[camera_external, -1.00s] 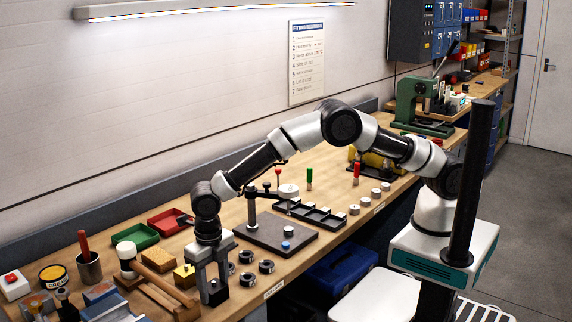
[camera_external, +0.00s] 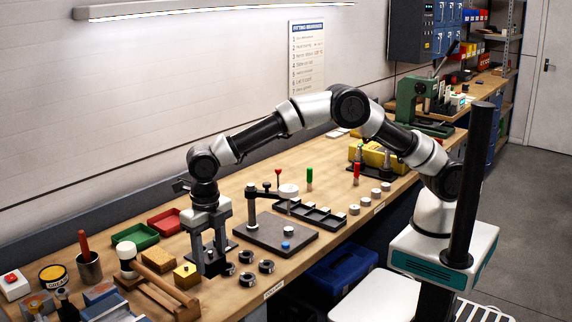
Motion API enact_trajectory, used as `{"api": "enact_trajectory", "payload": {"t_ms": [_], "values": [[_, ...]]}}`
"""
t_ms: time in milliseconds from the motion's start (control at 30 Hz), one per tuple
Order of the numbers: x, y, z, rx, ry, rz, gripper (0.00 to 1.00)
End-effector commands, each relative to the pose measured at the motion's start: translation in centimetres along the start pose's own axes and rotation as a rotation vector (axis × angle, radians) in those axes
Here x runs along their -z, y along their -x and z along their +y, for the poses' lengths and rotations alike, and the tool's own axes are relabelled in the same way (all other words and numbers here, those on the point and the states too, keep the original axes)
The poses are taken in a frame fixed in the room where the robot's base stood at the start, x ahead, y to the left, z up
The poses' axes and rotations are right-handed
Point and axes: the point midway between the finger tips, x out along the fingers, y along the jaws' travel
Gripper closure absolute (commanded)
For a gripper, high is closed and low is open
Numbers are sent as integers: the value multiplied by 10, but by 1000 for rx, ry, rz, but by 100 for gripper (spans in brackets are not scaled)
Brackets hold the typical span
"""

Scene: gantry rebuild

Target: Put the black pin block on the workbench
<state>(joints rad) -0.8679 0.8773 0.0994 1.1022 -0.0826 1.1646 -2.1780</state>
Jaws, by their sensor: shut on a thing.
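My gripper (camera_external: 209,256) points down over the wooden workbench (camera_external: 222,300), left of the dark grey plate. It is shut on the black pin block (camera_external: 213,265), a small dark block at the fingertips. The fingers hide part of the block. I cannot tell whether its underside touches the bench top or is slightly above it.
Several dark rings (camera_external: 267,266) lie just right of the block. A yellow block (camera_external: 187,275) and a wooden frame (camera_external: 160,285) are close on the left. A grey plate with a post (camera_external: 275,235) stands to the right. Green (camera_external: 136,236) and red (camera_external: 166,221) trays lie behind.

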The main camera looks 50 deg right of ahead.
Motion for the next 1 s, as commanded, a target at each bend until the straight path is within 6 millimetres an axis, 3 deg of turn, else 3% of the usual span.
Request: {"api": "enact_trajectory", "payload": {"t_ms": [267,733,1000], "values": [[0,19,0,-2,0,-2,87],[0,122,1,-4,-1,-3,87],[-40,122,-43,0,-109,-1,87]]}}
